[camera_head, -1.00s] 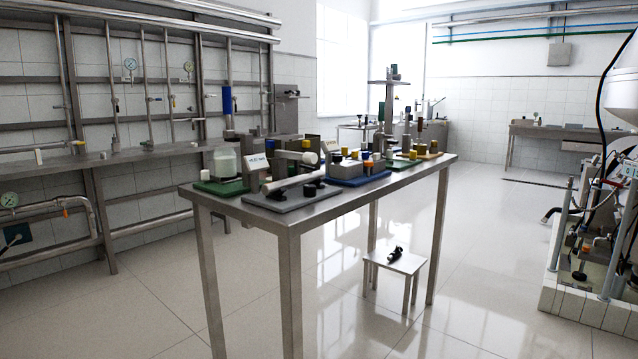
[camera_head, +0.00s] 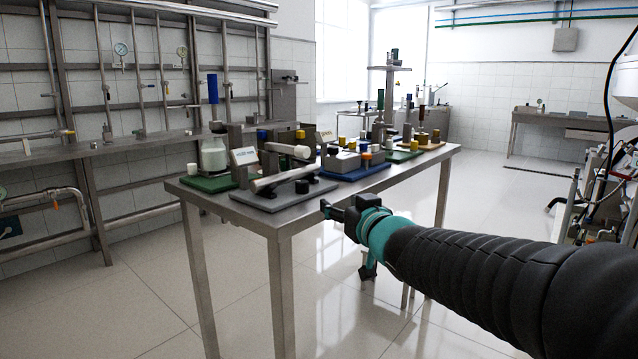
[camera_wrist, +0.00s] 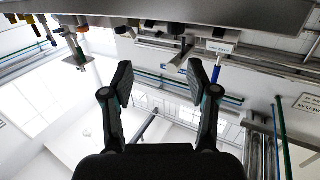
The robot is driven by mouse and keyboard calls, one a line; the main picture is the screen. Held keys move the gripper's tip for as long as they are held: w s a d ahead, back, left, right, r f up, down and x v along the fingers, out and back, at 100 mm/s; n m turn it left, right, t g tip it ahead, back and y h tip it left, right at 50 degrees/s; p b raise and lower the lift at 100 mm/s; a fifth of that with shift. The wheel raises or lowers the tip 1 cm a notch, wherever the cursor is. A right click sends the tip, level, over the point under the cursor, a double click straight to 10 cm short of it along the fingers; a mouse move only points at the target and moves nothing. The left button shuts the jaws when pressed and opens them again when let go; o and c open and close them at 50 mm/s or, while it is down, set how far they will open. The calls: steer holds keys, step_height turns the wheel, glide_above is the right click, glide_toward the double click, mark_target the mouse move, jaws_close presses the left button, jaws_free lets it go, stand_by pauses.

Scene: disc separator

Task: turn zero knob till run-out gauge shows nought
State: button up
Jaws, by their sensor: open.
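My gripper (camera_head: 328,210) reaches in from the right on my dark arm, beside the table's front edge and apart from the fixtures. In the wrist view its two fingers (camera_wrist: 158,82) are spread with nothing between them. A grey board (camera_head: 285,197) at the near end of the table carries a white cylinder (camera_head: 283,178) lying on it and a small black knob-like part (camera_head: 302,187). I cannot tell whether this part is the zero knob. The run-out gauge cannot be made out among the table's fixtures.
The steel table (camera_head: 262,221) also bears a green board (camera_head: 209,184) with a bottle, a blue board (camera_head: 352,174) and several other fixtures. Round gauges (camera_head: 121,49) hang on the left wall piping. Machinery stands at the far right. The floor between is clear.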

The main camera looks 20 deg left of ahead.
mark_target(305, 183)
steer(key=shift+n+y, duration=0.4)
steer(key=shift+y, duration=0.2)
steer(key=x, duration=0.5)
steer(key=s+a+x, duration=0.1)
steer(key=x, duration=0.4)
steer(key=p+x, duration=0.1)
steer(key=x, duration=0.4)
steer(key=shift+s+a, duration=0.1)
steer(key=shift+a, duration=0.35)
steer(key=shift+r, duration=0.15)
jaws_close()
